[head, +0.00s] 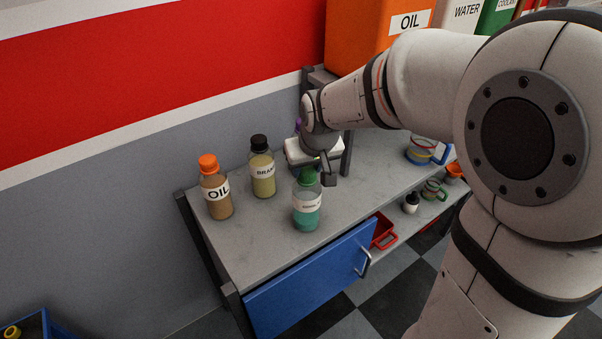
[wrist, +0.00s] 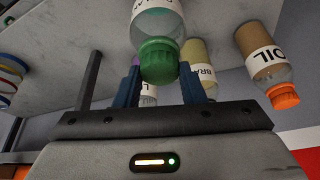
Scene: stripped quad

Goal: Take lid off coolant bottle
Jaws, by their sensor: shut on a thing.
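The coolant bottle (head: 306,213) stands upright near the front of the grey workbench top. It is clear, with teal liquid and a white label. Its green lid (head: 307,177) is on its neck, with no gap visible between them. My gripper (head: 316,170) is at the lid, partly hiding it in the head view. In the wrist view, which is upside down, the ribbed green lid (wrist: 158,62) sits between the blue fingers of my gripper (wrist: 160,78), which is shut on it. The bottle's clear shoulder (wrist: 156,22) shows beyond the lid.
The brake bottle (head: 262,172) with a black lid and the oil bottle (head: 216,192) with an orange lid stand to the left. A dark post (head: 346,155) is close behind my gripper.

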